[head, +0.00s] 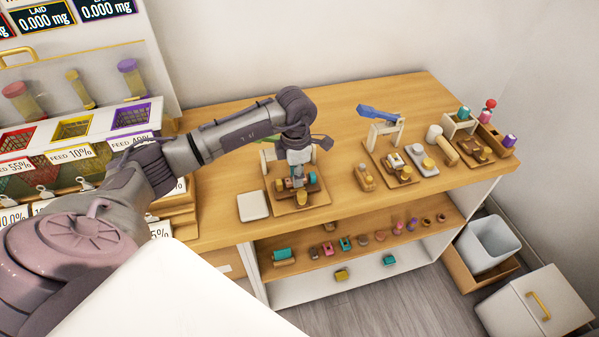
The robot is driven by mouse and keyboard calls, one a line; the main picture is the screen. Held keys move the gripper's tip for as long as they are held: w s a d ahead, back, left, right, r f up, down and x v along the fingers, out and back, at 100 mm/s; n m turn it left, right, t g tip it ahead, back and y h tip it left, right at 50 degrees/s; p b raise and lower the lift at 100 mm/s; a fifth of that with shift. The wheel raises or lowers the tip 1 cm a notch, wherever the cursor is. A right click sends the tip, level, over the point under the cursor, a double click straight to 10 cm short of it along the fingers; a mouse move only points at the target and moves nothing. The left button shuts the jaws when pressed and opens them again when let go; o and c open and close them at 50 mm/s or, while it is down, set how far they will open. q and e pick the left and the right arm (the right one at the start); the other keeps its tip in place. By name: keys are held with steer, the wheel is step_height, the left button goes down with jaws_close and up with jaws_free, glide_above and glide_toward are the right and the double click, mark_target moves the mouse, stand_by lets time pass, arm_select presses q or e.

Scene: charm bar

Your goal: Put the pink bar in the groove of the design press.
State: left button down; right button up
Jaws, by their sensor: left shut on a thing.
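My left gripper (297,168) points down over a wooden press base (318,197) on the bench, with a green lever (321,141) behind it. A brass knob (302,198) stands at the front of this base. My right gripper is not in view.
A second press with a blue lever (379,112) stands to the right. A white square plate (253,205) lies left of the base. A wooden block with a brass knob (364,178) stands between the presses. Feed bins (75,128) fill the left. Small parts line the lower shelf (350,225).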

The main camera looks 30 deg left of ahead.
arm_select(q)
steer(key=shift+f+b, duration=0.45)
steer(key=shift+b, duration=0.2)
stand_by(0.7)
steer(key=c, duration=0.9)
jaws_free()
steer(key=shift+c, duration=0.2)
step_height(320, 180, up, 12)
steer(key=shift+w, duration=0.1)
steer(key=shift+d, duration=0.15)
